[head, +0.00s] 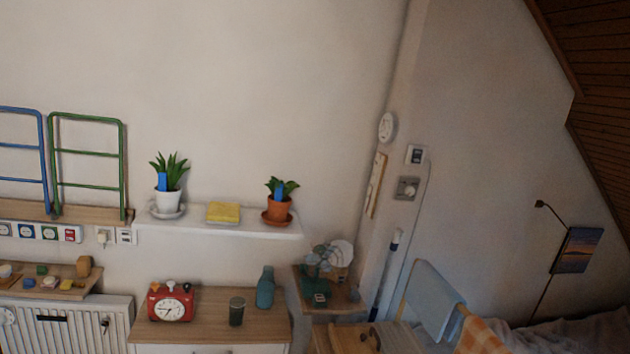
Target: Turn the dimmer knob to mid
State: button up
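A small grey plate with a round pale knob (408,188) is on the right-hand wall, just right of the room corner. It looks like the dimmer, but it is too small to read its setting. A white plate with a dark centre (415,155) is right above it. A round white dial or clock (387,127) hangs higher, near the corner. My gripper is not in view.
A white shelf (240,228) holds two potted plants and a yellow item. Below, a wooden-topped cabinet (210,328) carries a red clock (170,302), a dark cup and a teal bottle (265,288).

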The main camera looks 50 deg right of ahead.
aim_at(408, 190)
jog(key=i+j, duration=0.3)
jog(key=i, duration=0.25)
jog(key=i+j, duration=0.3)
jog(key=i, duration=0.2)
jog(key=i+l+z, duration=0.15)
jog(key=z, duration=0.25)
jog(key=i+z, duration=0.75)
jog(key=i+j+z, duration=0.15)
jog(key=z, duration=0.2)
jog(key=i+l+z, duration=0.15)
jog(key=i+z, duration=0.6)
jog(key=i, duration=0.25)
jog(key=i+j+z, duration=0.2)
jog(key=i+z, duration=0.2)
jog(key=i, duration=0.1)
